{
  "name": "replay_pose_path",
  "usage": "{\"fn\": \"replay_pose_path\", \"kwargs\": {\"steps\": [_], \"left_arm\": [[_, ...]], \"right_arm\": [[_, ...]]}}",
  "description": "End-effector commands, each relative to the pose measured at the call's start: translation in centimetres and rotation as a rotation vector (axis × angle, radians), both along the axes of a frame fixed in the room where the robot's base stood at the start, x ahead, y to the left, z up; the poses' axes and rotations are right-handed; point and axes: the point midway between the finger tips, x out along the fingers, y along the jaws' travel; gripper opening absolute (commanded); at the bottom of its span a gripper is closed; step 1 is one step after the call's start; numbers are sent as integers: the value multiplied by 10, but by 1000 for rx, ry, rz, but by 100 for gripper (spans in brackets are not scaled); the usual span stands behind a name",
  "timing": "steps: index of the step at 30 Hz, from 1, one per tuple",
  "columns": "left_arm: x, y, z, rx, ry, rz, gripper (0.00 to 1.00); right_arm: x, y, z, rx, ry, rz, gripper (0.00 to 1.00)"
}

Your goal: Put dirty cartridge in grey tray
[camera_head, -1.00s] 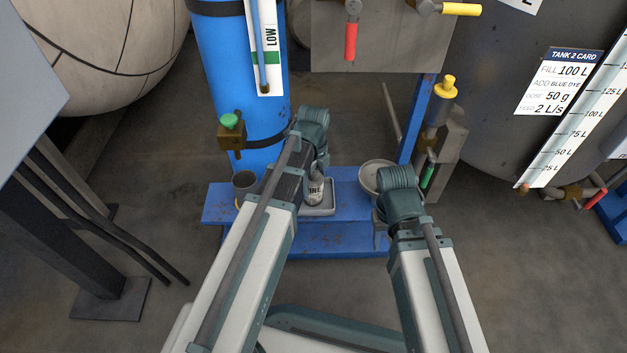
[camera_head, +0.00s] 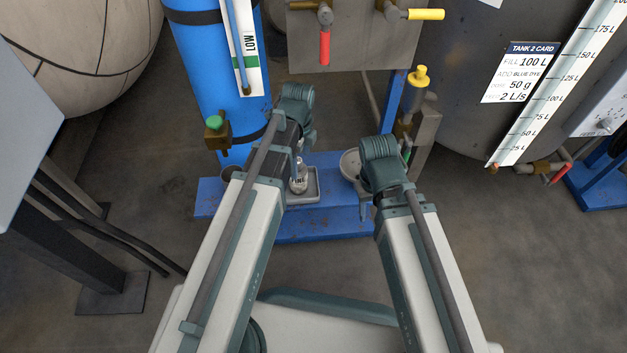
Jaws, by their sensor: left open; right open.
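The grey tray (camera_head: 311,198) lies on a low blue bench (camera_head: 335,222), partly hidden behind my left arm. A small pale bottle with a label (camera_head: 299,184) stands in it. I cannot make out a dirty cartridge. A cylindrical housing with a yellow cap (camera_head: 418,76) is mounted on the blue post to the right. My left gripper (camera_head: 303,143) is above and behind the tray, mostly hidden by its own wrist; it is open. My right gripper (camera_head: 365,208) is by the right end of the bench, mostly hidden by its arm; it is open.
A blue column (camera_head: 205,70) with a green-knobbed valve (camera_head: 215,130) rises behind. A large tank (camera_head: 480,70) stands right.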

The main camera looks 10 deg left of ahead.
Motion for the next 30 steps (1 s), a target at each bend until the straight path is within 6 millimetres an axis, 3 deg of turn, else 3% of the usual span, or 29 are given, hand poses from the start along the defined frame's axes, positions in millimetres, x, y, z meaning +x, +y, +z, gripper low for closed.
{"fn": "replay_pose_path", "kwargs": {"steps": [12, 18, 24, 30], "left_arm": [[-79, -62, 1, 65, -15, 782, 100], [-114, -82, 1, 90, -47, 1165, 100], [-129, -90, 1, 101, -68, 1364, 100], [-131, -92, 1, 102, -73, 1403, 100]], "right_arm": [[0, 0, 0, 0, 0, 0, 50], [0, 0, 0, 0, 0, 0, 50], [0, 0, 0, 0, 0, 0, 50], [0, 0, 0, 0, 0, 0, 50]]}}
